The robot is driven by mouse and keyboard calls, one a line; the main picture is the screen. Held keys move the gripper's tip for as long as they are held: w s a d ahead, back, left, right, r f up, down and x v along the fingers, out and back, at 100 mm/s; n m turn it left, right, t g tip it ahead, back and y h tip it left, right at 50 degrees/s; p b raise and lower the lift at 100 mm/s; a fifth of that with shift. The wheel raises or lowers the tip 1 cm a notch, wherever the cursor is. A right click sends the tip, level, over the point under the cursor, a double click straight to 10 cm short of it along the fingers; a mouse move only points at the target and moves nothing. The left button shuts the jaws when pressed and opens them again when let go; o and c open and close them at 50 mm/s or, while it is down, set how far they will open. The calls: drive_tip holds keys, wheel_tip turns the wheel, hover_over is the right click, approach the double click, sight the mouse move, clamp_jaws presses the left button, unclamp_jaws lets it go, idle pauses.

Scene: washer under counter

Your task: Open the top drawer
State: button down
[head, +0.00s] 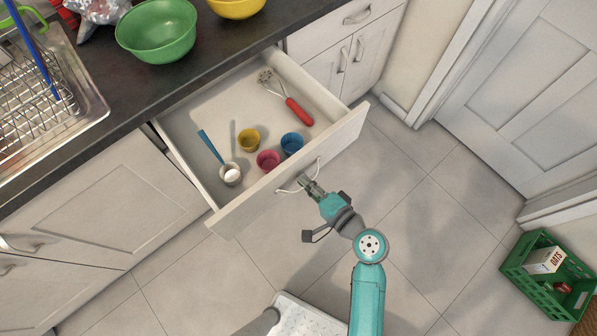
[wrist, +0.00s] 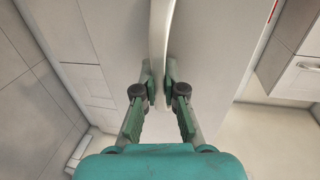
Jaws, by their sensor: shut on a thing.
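The top drawer (head: 230,220) is pulled well out from under the dark counter in the head view, and its inside shows. Its curved metal handle (head: 297,184) is on the front panel. My gripper (head: 308,184) is at the handle, and in the wrist view its two fingers (wrist: 160,90) are shut on either side of the handle bar (wrist: 159,45).
A green bowl (head: 157,32) and a dish rack (head: 40,85) stand on the counter (head: 190,82). A green crate (head: 524,272) with a box sits on the floor at right. A white door (head: 530,90) is at upper right.

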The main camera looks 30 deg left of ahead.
drive_tip(key=shift+d, duration=0.25)
drive_tip(key=c, duration=1.3)
unclamp_jaws()
drive_tip(key=shift+o, duration=0.2)
drive_tip(key=v, duration=1.2)
drive_tip(key=shift+s, duration=0.1)
